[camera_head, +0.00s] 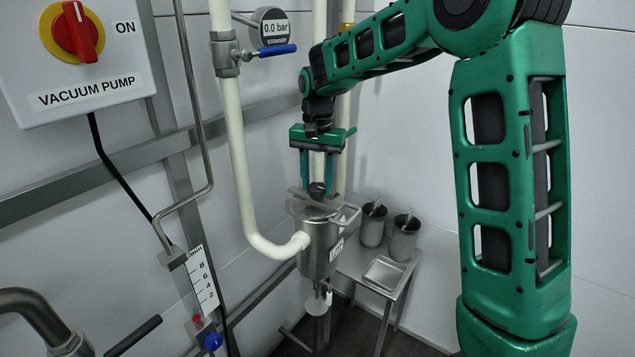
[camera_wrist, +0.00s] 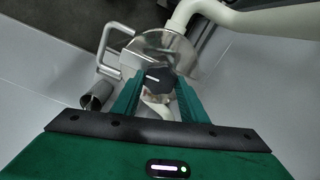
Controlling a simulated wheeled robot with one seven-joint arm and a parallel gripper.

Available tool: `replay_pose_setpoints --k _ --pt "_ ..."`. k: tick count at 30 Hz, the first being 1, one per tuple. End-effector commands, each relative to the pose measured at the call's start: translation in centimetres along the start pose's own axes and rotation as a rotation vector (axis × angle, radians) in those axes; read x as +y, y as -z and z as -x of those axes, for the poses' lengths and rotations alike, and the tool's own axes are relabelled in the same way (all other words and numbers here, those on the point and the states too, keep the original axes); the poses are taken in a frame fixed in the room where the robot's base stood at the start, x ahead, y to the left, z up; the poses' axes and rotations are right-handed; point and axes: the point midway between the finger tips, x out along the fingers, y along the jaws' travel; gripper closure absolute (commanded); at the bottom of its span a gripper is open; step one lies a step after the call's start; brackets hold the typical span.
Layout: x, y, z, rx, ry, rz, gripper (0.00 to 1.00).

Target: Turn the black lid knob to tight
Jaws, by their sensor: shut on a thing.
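The black lid knob (camera_wrist: 153,80) sits on top of the steel strainer pot's lid (camera_wrist: 160,47) and carries a white line mark. In the head view the knob (camera_head: 317,189) shows small between the fingertips, above the strainer pot (camera_head: 318,250). My green gripper (camera_head: 317,186) points straight down over the lid. Its two fingers stand on either side of the knob and are shut on it, as the wrist view (camera_wrist: 153,82) also shows. Any tight marking on the lid cannot be read.
A cream pipe (camera_head: 240,150) with a blue-handled valve (camera_head: 277,50) runs left of the pot and joins its side. A steel side table (camera_head: 384,274) with two mesh baskets and a tray stands right of it. A vacuum pump switch box (camera_head: 80,60) is at upper left.

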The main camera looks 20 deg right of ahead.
Motion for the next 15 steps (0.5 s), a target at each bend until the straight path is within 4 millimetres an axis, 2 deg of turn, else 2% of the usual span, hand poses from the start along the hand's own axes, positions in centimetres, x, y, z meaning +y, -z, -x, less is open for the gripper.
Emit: replay_pose_setpoints --k 15 --pt "-0.29 0.08 0.12 0.005 0.007 -0.057 0.83"
